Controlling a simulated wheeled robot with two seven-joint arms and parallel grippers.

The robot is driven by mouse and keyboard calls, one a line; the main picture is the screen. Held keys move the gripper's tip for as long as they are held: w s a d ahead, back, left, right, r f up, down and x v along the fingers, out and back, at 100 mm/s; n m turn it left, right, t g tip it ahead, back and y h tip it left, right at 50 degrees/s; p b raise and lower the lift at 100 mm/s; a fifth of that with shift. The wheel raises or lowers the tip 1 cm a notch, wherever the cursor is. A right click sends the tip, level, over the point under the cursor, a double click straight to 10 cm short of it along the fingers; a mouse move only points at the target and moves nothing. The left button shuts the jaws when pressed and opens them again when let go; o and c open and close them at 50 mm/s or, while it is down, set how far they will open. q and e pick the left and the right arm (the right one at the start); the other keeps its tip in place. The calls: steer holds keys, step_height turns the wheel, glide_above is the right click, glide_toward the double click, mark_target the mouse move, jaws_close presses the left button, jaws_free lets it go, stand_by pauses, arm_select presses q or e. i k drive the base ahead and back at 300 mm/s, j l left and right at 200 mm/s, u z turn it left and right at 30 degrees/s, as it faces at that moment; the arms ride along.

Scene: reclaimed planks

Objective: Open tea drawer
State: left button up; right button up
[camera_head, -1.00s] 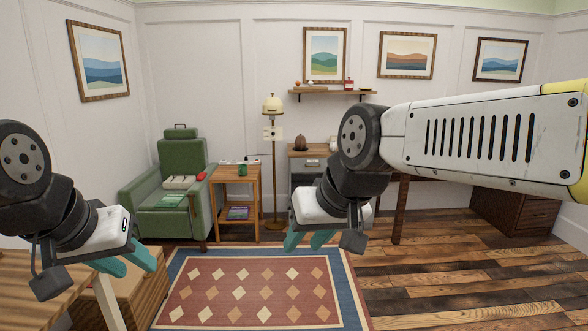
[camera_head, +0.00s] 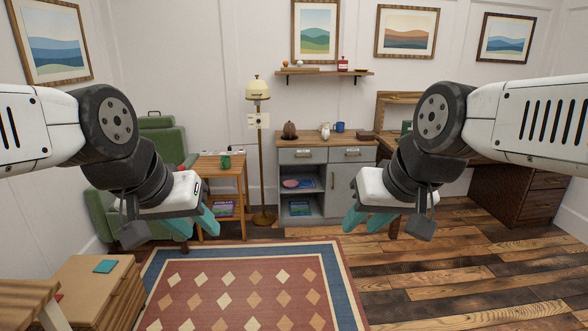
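A grey cabinet with a wooden top (camera_head: 345,141) stands against the back wall. It has two closed drawers side by side, a left drawer (camera_head: 303,156) and a right drawer (camera_head: 351,154), each with a handle. I cannot tell from any label which is the tea drawer. My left gripper (camera_head: 195,225) is open and empty, in front of the side table and left of the cabinet. My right gripper (camera_head: 366,221) is open and empty, in front of the cabinet's lower right door (camera_head: 342,184). Both appear well short of the drawers.
The rug (camera_head: 240,290) is clear.

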mark_target(300, 154)
steer(key=i+z, duration=0.3)
steer(key=i, duration=1.8)
steer(key=i+u, duration=0.2)
steer(key=i, duration=0.3)
steer(key=i+l+u, duration=0.25)
steer(key=i, duration=0.2)
steer(key=i+l+u, duration=0.2)
steer(key=i, duration=0.3)
steer(key=i+l+u, duration=0.25)
steer(key=i, duration=0.2)
